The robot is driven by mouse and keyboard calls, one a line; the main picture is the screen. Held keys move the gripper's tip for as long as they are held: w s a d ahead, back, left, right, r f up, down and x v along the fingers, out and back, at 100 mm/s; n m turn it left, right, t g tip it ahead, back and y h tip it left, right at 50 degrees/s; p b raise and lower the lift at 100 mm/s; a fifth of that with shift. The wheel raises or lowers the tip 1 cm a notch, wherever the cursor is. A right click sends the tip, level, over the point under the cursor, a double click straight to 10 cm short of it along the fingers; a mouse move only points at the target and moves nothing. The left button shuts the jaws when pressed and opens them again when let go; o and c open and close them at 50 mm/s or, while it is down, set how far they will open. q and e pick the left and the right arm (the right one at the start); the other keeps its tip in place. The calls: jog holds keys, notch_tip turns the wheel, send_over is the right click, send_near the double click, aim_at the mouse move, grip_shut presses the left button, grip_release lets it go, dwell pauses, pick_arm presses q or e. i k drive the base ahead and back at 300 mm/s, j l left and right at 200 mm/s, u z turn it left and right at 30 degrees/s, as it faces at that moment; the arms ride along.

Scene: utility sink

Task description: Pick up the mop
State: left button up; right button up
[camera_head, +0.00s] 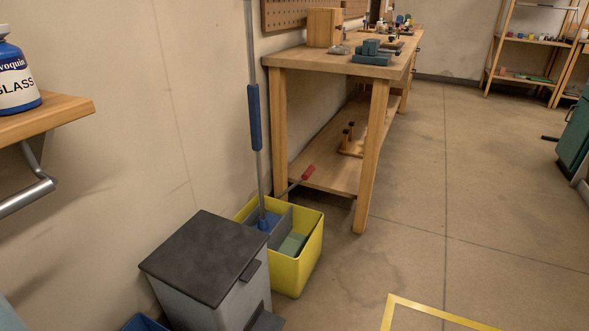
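The mop (255,120) stands upright in the camera_head view, left of centre. It has a long grey pole with a blue grip sleeve around its middle. Its top runs out of the upper edge of the view. Its lower end has a blue fitting (266,222) and sits inside a yellow bucket (300,270) with a grey divider. The mop head is mostly hidden by the bucket and the bin in front. Neither of my grippers shows in this view.
A grey bin with a dark lid (205,255) stands in front of the bucket. A wooden workbench (300,57) is close behind it, with a red-handled tool (308,173) sticking out below. A wall shelf (60,115) with a GLASS bottle (18,80) is at left.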

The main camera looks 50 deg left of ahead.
aim_at(268, 222)
jog(key=u, duration=1.7)
